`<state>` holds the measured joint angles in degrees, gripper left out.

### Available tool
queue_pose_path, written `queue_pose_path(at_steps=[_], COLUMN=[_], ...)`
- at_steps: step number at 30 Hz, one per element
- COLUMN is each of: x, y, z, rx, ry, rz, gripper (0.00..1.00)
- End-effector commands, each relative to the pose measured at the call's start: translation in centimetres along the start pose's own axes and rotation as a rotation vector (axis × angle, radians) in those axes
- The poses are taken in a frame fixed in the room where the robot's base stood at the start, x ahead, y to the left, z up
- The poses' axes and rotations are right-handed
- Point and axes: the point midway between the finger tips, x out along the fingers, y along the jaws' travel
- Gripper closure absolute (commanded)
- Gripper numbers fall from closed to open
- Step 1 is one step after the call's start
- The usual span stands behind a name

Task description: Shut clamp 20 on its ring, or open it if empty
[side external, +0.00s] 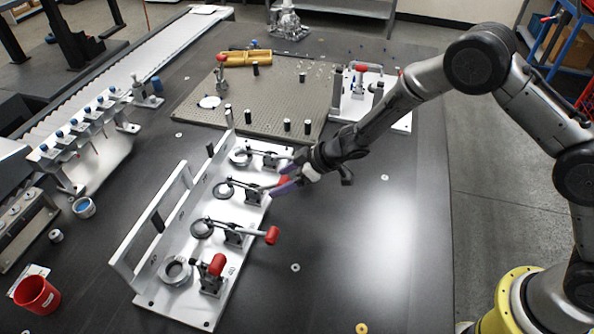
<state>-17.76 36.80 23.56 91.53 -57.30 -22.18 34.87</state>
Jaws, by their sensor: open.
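A white fixture plate (190,307) carries a row of several toggle clamps with grey rings. Their number labels are too small to read, so I cannot tell which is clamp 20. My gripper (284,179) is open at the third clamp (252,194) from the front. That clamp's red handle tip (284,181) shows between the fingers; contact is unclear. Its arm reaches over a ring (223,190). The second clamp's red handle (272,235) lies out to the right, its arm over a ring (202,229). The front clamp's red handle (217,265) stands upright beside an uncovered ring (175,270).
The farthest clamp (270,158) is close behind my gripper. A perforated plate (250,100) with black posts lies behind, and another white fixture (395,122) stands back right. A red cup (37,294) is front left. The dark table right of the clamps is mostly clear.

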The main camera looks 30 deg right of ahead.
Motion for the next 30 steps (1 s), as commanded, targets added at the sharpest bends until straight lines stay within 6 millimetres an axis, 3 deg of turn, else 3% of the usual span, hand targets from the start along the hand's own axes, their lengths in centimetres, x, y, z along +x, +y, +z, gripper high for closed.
queue_pose_path(at_steps=[18,24,30], x=[-11.6,-13.0,-13.2], y=[0.0,0.0,0.0], z=[0.0,0.0,0.0], rx=[0.0,0.0,0.0], ry=[0.002,0.001,0.0], rz=[0.001,0.0,-0.001], gripper=[0.18,0.18,0.18])
